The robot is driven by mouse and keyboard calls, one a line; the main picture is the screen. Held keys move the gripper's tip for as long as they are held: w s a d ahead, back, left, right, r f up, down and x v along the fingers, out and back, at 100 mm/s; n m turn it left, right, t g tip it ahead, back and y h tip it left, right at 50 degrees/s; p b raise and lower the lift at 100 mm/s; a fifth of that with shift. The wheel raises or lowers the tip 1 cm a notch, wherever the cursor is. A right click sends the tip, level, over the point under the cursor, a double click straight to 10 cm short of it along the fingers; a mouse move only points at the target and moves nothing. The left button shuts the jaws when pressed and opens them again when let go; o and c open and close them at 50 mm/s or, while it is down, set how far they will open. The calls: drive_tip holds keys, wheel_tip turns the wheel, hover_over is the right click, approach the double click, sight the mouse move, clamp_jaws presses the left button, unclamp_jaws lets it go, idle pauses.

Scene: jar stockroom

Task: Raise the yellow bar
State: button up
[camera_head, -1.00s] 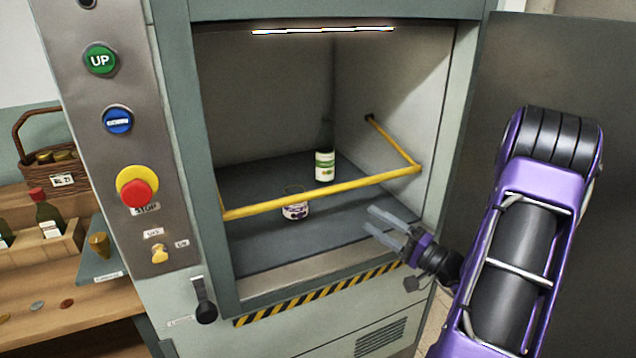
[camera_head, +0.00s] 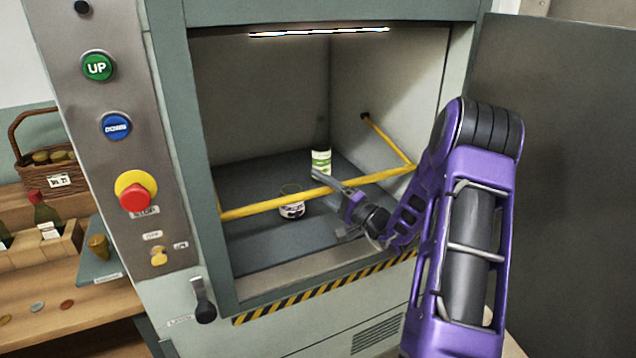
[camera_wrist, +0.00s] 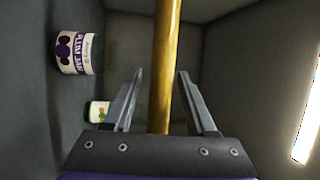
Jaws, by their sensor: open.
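The yellow bar (camera_head: 270,204) crosses the front of the lift compartment, with a side arm running back to a pivot on the right wall. It looks lowered, roughly level. My gripper (camera_head: 328,203) is at the bar's right part, inside the opening. In the wrist view the bar (camera_wrist: 167,60) runs between the two open fingers of my gripper (camera_wrist: 160,72), with gaps on both sides. The fingers do not close on it. How deep the bar sits between them I cannot tell. My forearm covers the opening's lower right corner.
The control panel at left has an UP button (camera_head: 97,67), a blue DOWN button (camera_head: 115,126) and a red stop button (camera_head: 134,197). A grey door (camera_head: 570,150) stands at right.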

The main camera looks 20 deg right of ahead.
drive_tip(key=shift+w+a, duration=0.15)
drive_tip(key=shift+w, duration=0.15)
clamp_jaws()
idle(1.3)
